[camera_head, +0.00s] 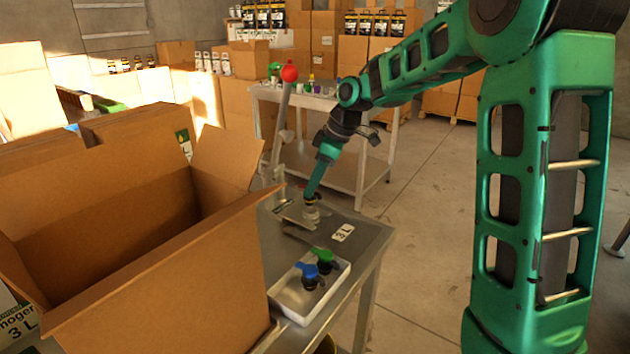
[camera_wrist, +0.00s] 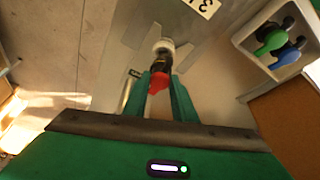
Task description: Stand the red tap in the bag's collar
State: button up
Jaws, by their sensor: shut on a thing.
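My gripper (camera_wrist: 162,78) is shut on the red tap (camera_wrist: 158,84); its red part shows between the fingers, with the black body pointing away from them. In the wrist view the tap's black end meets a pale round collar (camera_wrist: 163,45) in line with it. I cannot tell whether the tap is seated in it or only touching. In the head view my gripper (camera_head: 311,194) points steeply down over the collar (camera_head: 311,213) at the table, and its fingers hide the red part. The bag itself is hard to make out.
A white tray (camera_head: 284,294) with a blue tap (camera_head: 309,272) and a green tap (camera_head: 323,256) sits at the near table edge. A "3 L" label (camera_head: 343,232) lies beside the collar. A lever with a red knob (camera_head: 289,73) rises behind. An open carton (camera_head: 170,285) stands left.

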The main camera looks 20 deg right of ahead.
jog(key=shift+f, duration=1.1)
jog(key=shift+f, duration=0.3)
jog(key=o, duration=1.1)
jog(key=shift+r, duration=0.1)
jog(key=shift+d+r, duration=0.15)
jog(key=shift+r, duration=0.15)
jog(key=v, duration=1)
jog(key=shift+s, duration=0.15)
